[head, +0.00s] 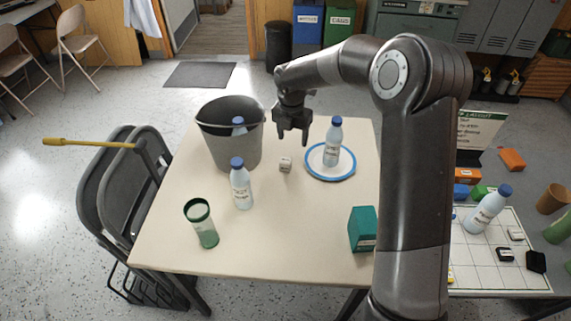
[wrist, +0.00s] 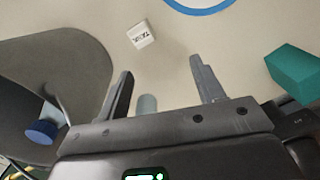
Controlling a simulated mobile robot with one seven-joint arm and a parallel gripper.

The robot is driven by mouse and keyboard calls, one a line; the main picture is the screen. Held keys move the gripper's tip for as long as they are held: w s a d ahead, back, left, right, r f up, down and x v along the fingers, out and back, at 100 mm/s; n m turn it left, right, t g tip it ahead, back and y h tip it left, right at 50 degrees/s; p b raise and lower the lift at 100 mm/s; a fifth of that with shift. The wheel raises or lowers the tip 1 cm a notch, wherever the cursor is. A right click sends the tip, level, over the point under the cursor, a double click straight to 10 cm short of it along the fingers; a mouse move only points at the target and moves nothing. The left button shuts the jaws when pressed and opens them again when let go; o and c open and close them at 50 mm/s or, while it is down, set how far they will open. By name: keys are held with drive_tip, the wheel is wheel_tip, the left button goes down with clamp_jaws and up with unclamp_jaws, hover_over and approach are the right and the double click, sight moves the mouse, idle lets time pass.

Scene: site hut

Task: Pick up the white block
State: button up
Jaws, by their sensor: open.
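The white block (head: 285,164) is a small cube with dark lettering, lying on the cream table (head: 285,235) between the grey bucket and the blue-rimmed plate. It also shows in the wrist view (wrist: 141,34), ahead of the fingertips and a little left of centre. No finger touches the block.
The grey bucket (head: 233,150) holds a blue-capped bottle (head: 239,124). A labelled bottle (head: 332,143) stands on the plate (head: 330,176). The table's front middle is clear.

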sight(285, 160)
drive_tip(key=f+n, duration=0.1)
drive_tip(key=w+a+f+n, duration=0.1)
drive_tip(key=f, duration=0.1)
drive_tip(key=a+f, duration=0.1)
drive_tip(key=shift+w+f+n, duration=0.3)
drive_tip(key=shift+w+n, duration=0.1)
wheel_tip(285, 160, down, 5)
drive_tip(key=shift+f, duration=0.15)
drive_tip(key=f, duration=0.5)
drive_tip(key=shift+w+a+f, duration=0.1)
drive_tip(key=shift+w+a, duration=0.1)
drive_tip(key=shift+w, duration=0.2)
drive_tip(key=c, duration=1.1)
